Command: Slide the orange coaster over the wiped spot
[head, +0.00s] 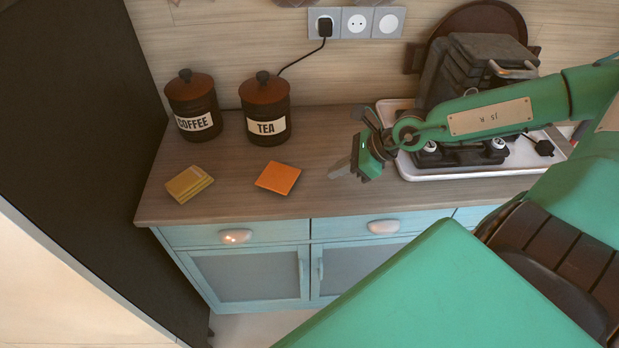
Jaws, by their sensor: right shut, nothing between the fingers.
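The orange coaster (278,178) is a flat square lying on the wooden counter, left of my right gripper. My right gripper (335,171) is shut and empty, a short way right of the coaster and apart from it. Its fingers point left toward the coaster. I cannot make out a wiped spot on the counter. My left gripper is not in view.
COFFEE (193,106) and TEA (266,110) canisters stand behind. A white tray (480,172) with a dark appliance (470,75) is at the right. The counter (228,198) between sponge and coaster is clear.

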